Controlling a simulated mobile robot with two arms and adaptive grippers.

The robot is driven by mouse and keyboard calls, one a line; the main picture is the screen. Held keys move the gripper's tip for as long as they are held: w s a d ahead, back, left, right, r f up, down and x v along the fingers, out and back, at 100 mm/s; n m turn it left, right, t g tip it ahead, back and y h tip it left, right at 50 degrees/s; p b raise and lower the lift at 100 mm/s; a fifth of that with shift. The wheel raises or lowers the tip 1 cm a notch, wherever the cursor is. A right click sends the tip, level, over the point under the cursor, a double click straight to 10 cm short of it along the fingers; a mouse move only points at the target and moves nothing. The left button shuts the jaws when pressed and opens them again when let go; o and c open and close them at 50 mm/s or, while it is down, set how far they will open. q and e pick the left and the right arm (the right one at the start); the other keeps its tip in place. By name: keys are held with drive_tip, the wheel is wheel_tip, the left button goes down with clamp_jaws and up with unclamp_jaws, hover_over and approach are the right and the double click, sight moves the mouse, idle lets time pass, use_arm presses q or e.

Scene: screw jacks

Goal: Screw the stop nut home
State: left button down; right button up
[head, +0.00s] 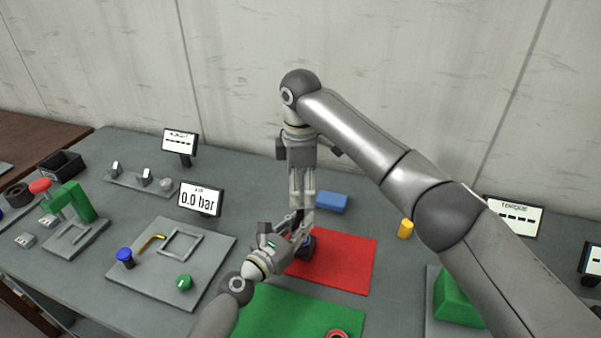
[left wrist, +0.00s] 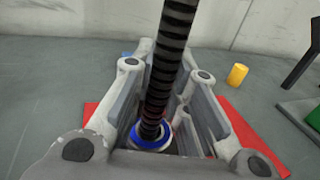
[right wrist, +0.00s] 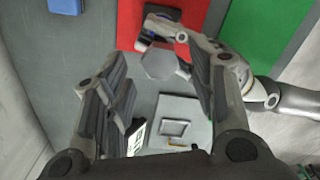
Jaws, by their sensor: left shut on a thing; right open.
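A screw jack stands on the red mat (head: 350,262). Its dark base (head: 308,245) shows beside my left gripper (head: 293,228). In the left wrist view its black threaded spindle (left wrist: 168,65) rises between my left fingers, with a blue ring (left wrist: 152,137) around its foot. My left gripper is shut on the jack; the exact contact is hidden. My right gripper (head: 302,203) points down above it, open. In the right wrist view a grey hexagonal piece (right wrist: 160,64) shows between the right fingers, near the tips; I cannot tell whether it is the stop nut.
A green mat (head: 285,312) in front bears a red ring (head: 338,334). A blue block (head: 332,202) and a yellow cylinder (head: 405,229) stand behind and right. A control plate (head: 212,243) and a pressure display (head: 200,198) lie left. A torque display (head: 514,215) is at right.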

drive_tip(key=shift+f, duration=1.05)
drive_tip(key=c, duration=1.1)
drive_tip(key=m, duration=1.1)
drive_tip(key=shift+m, duration=0.4)
drive_tip(key=o, duration=1.2)
wheel_tip(320, 180, up, 12)
